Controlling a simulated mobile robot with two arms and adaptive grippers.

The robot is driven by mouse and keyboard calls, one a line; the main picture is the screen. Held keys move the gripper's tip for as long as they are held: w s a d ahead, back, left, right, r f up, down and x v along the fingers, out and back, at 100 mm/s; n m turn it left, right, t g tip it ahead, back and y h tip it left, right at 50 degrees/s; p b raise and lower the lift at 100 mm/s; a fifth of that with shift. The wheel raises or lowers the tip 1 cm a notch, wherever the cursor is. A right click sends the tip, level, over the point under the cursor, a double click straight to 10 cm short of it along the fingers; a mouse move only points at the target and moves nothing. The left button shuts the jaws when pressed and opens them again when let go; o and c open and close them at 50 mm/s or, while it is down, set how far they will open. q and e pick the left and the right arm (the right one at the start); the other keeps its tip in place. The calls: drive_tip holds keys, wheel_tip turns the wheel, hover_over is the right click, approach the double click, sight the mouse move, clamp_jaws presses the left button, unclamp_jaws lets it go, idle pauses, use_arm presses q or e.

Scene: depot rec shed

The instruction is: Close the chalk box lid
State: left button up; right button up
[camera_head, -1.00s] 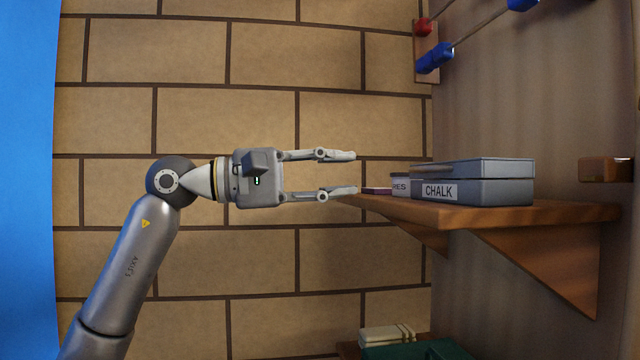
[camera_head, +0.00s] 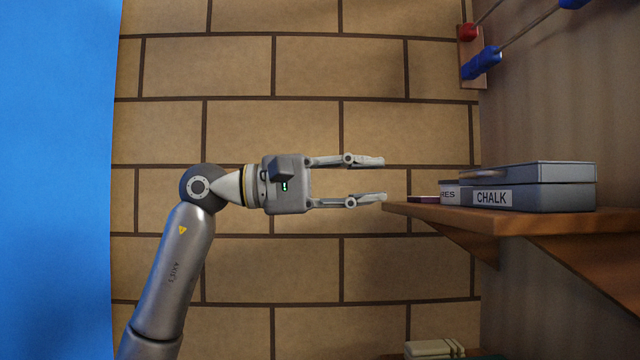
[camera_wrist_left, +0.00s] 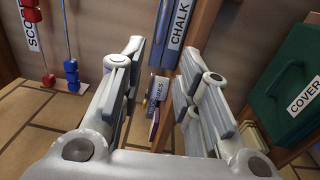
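The grey chalk box (camera_head: 545,198) lies on a wooden shelf, its CHALK label facing me. Its grey lid (camera_head: 540,172) lies over the box with a thin line between them; I cannot tell whether it is fully closed. In the left wrist view the chalk box (camera_wrist_left: 190,62) shows at top centre, partly behind the right finger. My left gripper (camera_head: 384,178) is open and empty, left of the box at about lid height, apart from it. Its fingers also show spread in the left wrist view (camera_wrist_left: 165,60). My right gripper is not in view.
The wooden shelf (camera_head: 505,222) has a small labelled container (camera_head: 449,194) beside the box. An abacus-like scorer (camera_head: 482,62) hangs on the wall above. A green box marked COVER (camera_wrist_left: 285,85) is at right in the left wrist view. Room left of the shelf is clear.

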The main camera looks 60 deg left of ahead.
use_arm(q)
drive_tip(key=v, duration=1.1)
idle(0.3)
